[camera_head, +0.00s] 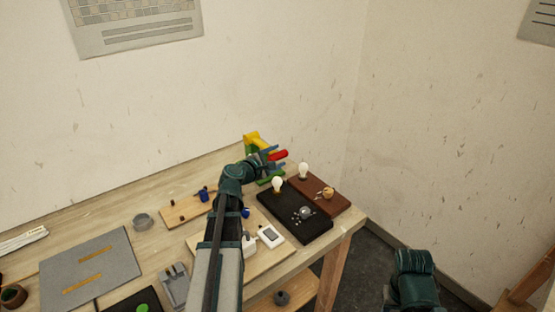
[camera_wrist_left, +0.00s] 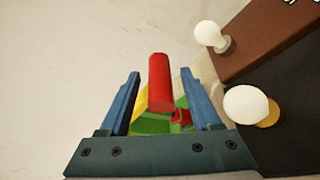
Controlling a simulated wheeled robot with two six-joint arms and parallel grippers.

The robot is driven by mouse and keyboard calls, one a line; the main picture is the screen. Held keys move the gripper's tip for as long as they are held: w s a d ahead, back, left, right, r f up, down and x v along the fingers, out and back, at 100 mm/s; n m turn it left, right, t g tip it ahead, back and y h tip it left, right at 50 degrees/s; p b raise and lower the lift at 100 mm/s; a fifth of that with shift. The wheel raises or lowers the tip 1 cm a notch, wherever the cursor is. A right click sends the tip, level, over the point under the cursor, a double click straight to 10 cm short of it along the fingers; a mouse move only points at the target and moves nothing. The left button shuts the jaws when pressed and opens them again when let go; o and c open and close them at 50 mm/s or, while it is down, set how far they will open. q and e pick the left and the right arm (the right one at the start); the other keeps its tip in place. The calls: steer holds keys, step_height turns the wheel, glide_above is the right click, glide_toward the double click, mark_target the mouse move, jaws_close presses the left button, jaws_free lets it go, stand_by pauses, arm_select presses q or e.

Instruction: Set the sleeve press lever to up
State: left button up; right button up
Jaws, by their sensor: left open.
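The sleeve press (camera_head: 254,140), with a yellow upper part and a green base, stands at the back of the bench. Its lever has a red grip (camera_head: 280,155), which points to the right in the head view. My left gripper (camera_head: 275,157) is at the press, partly hiding it. In the left wrist view the red grip (camera_wrist_left: 160,82) shows between the two blue fingers of my open left gripper (camera_wrist_left: 160,88), with gaps on both sides. The green base (camera_wrist_left: 152,126) lies behind. My right gripper is not in view; only part of my right arm shows.
A black tray (camera_head: 298,229) and a brown board (camera_head: 331,201) with white bulbs (camera_head: 303,170) lie right of the press. Wooden boards, a small grey dish (camera_head: 143,220) and a grey mat (camera_head: 62,274) lie leftward. The wall is close behind.

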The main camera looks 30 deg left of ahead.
arm_select(q)
steer(key=shift+w+f, duration=0.1)
steer(key=shift+w, duration=0.3)
jaws_close()
stand_by(1.3)
